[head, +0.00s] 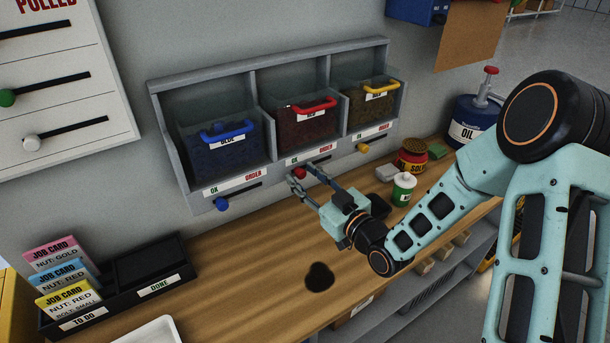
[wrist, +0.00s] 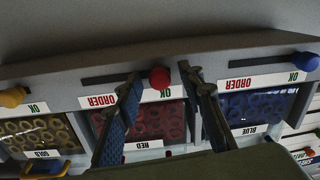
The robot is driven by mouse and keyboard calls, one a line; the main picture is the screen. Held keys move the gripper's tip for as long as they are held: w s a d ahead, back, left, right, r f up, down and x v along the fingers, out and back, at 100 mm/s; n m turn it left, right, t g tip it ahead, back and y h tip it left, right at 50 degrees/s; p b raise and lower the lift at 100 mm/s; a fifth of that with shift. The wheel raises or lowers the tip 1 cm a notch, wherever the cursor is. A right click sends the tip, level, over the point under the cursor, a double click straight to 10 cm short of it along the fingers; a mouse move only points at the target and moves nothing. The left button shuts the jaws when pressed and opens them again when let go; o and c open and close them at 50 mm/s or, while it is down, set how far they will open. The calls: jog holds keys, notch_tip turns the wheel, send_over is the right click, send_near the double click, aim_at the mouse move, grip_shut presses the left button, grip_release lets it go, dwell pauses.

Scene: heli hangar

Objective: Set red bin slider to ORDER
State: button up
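The red bin (head: 306,124) sits in the middle bay of the grey wall rack; its label reads RED in the wrist view (wrist: 157,144). Its red slider knob (head: 299,173) is at the OK end of its slot, also seen in the wrist view (wrist: 160,78). The ORDER end is to the right in the head view and to the left in the upside-down wrist view. My gripper (head: 302,176) is open at the rack's front, with one finger on each side of the red knob. In the wrist view my fingertips (wrist: 160,74) show gaps beside the knob.
The blue bin's knob (head: 222,204) and the yellow knob (head: 362,148) are on either side on the rack lip. Cans and a green-labelled bottle (head: 404,188) stand on the bench to the right. The wooden bench (head: 250,260) below is mostly clear.

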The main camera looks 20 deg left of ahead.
aim_at(328, 158)
grip_shut()
dwell(0.3)
jog(key=w+d+b, duration=0.1)
jog(key=w+d, duration=0.1)
jog(key=w, duration=0.1)
jog(key=w+d+b, duration=0.2)
jog(key=w+d, duration=0.1)
jog(key=shift+w+d+f, duration=0.1)
jog(key=shift+w+d, duration=0.25)
jog(key=shift+w, duration=0.05)
jog(key=shift+w+d, duration=0.2)
grip_release()
jog(key=shift+w+d, duration=0.1)
